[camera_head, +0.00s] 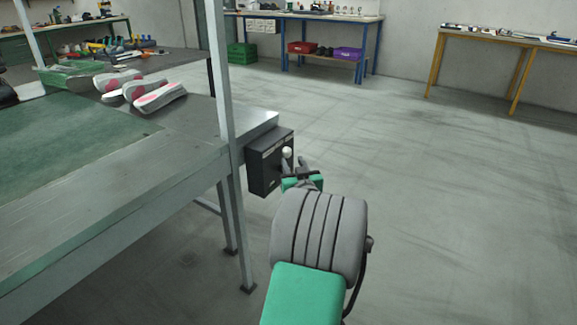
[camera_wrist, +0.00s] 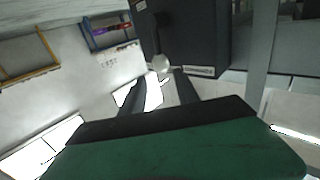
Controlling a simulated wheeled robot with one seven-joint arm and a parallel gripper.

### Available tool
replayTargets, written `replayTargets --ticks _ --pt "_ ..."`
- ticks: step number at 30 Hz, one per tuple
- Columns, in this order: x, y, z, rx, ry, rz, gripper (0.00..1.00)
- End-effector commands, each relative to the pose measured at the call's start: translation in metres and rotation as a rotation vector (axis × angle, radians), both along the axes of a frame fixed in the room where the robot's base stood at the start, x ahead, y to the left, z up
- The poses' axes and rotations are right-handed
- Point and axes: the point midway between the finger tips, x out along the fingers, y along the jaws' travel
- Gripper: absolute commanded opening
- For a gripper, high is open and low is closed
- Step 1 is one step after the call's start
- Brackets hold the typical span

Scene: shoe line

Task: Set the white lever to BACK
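The white lever shows as a round white knob (camera_head: 287,152) on a black box (camera_head: 268,162) at the corner of the line's frame. In the wrist view the knob (camera_wrist: 162,63) sits on a dark stem against the box (camera_wrist: 200,35). Small label plates show on the box, but I cannot read them, so I cannot tell the lever's setting. My gripper (camera_head: 302,167) is right beside the knob. In the wrist view my gripper's two fingers (camera_wrist: 160,82) are spread apart, with the knob lined up between them near the tips. Whether a finger touches the knob is unclear.
A grey metal post (camera_head: 222,90) rises next to the box. The conveyor bench (camera_head: 120,212) with a green mat fills the left, with white and pink shoe soles (camera_head: 158,96) on it. The floor (camera_head: 430,190) to the right is clear. Workbenches stand along the wall.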

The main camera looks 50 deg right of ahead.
Motion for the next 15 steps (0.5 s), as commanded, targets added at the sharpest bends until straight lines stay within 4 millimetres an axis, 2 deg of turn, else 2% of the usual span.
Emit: replayTargets --ticks 1,7,15 --pt "0.010 -0.005 -0.001 -0.001 0.001 0.005 0.37" --pt "0.038 -0.029 -0.002 0.001 0.001 0.004 0.37" --pt "0.047 -0.037 0.001 0.003 0.002 0.001 0.37"
